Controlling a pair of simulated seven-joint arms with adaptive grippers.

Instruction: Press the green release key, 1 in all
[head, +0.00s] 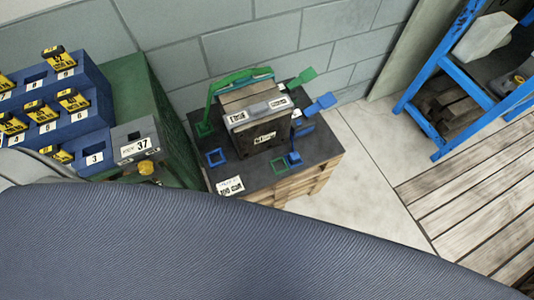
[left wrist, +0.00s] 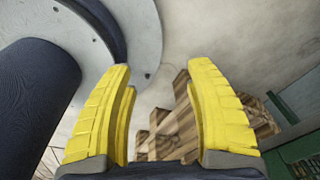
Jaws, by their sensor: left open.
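A grey and wooden mould block (head: 255,112) stands on a dark-topped wooden stand (head: 240,177) in the head view. A green flat-ended lever (head: 302,79) and a blue one (head: 321,102) stick out at its right. A green bar (head: 240,76) arches over its back left. I cannot tell which green part is the release key. My left gripper (left wrist: 160,105) shows in the left wrist view with yellow fingers open and nothing between them, above the floor and some wooden blocks (left wrist: 175,125). My right gripper is in neither view.
My dark arm covers the lower head view. Blue racks with yellow numbered tags (head: 55,110) and a green cabinet (head: 150,105) stand at left. A blue shelf frame (head: 435,75) is at right. Pale floor (head: 365,190) beside the stand is clear.

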